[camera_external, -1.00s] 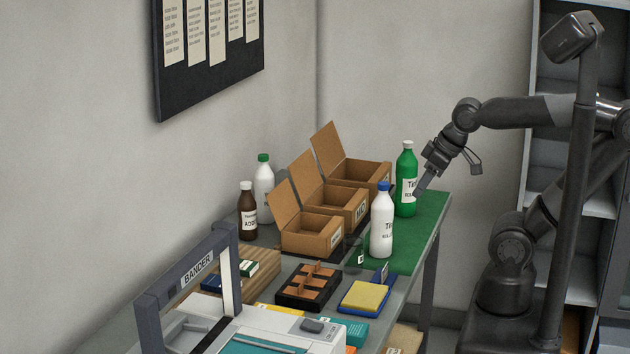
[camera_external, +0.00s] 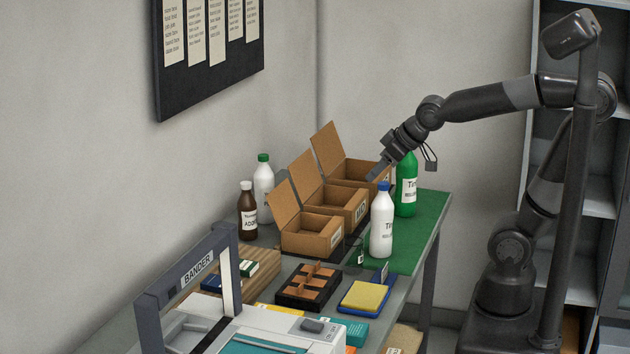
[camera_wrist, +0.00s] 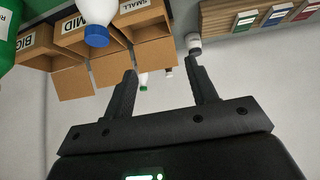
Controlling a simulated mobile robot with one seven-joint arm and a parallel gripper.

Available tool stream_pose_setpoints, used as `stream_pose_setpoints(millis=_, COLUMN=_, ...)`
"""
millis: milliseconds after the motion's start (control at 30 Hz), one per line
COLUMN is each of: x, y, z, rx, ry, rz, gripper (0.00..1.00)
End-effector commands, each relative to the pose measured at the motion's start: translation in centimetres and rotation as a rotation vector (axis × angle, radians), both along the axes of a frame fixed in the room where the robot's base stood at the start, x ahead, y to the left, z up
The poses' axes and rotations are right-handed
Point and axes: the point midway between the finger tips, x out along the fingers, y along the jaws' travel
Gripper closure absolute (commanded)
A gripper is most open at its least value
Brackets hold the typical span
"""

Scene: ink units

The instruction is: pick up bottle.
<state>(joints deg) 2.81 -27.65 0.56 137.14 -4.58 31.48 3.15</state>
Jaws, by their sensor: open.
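Several bottles stand upright on the table. A white bottle with a blue cap (camera_external: 382,225) stands at the front of the green mat; in the wrist view it is at the top left (camera_wrist: 97,12). A green bottle (camera_external: 406,190) stands behind it, partly hidden by my arm; it shows at the wrist view's left edge (camera_wrist: 7,35). A brown bottle (camera_external: 247,215) and a white bottle with a green cap (camera_external: 264,190) stand by the wall. My gripper (camera_external: 374,176) is open and empty, above and near the blue-capped bottle. Its two fingers (camera_wrist: 161,68) show nothing held between them.
Three open cardboard boxes (camera_external: 342,206) with raised lids stand beside the bottles. A divided tray (camera_external: 307,287), yellow pads (camera_external: 366,296) and a bander machine (camera_external: 195,270) fill the front. The green mat (camera_external: 430,215) is bare at right.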

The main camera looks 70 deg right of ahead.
Motion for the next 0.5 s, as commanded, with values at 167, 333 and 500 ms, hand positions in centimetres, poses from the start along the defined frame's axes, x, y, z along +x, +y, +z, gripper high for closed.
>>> stream_pose_setpoints(millis=167, x=7.3, y=-1.4, z=-0.4, rx=-0.021, ry=-0.107, rz=-0.010, gripper=0.48)
stream_pose_setpoints(millis=333, x=13.8, y=-2.5, z=-1.3, rx=-0.028, ry=-0.217, rz=-0.004, gripper=0.48)
stream_pose_setpoints(millis=500, x=19.8, y=-3.6, z=-3.0, rx=-0.023, ry=-0.324, rz=0.012, gripper=0.48)
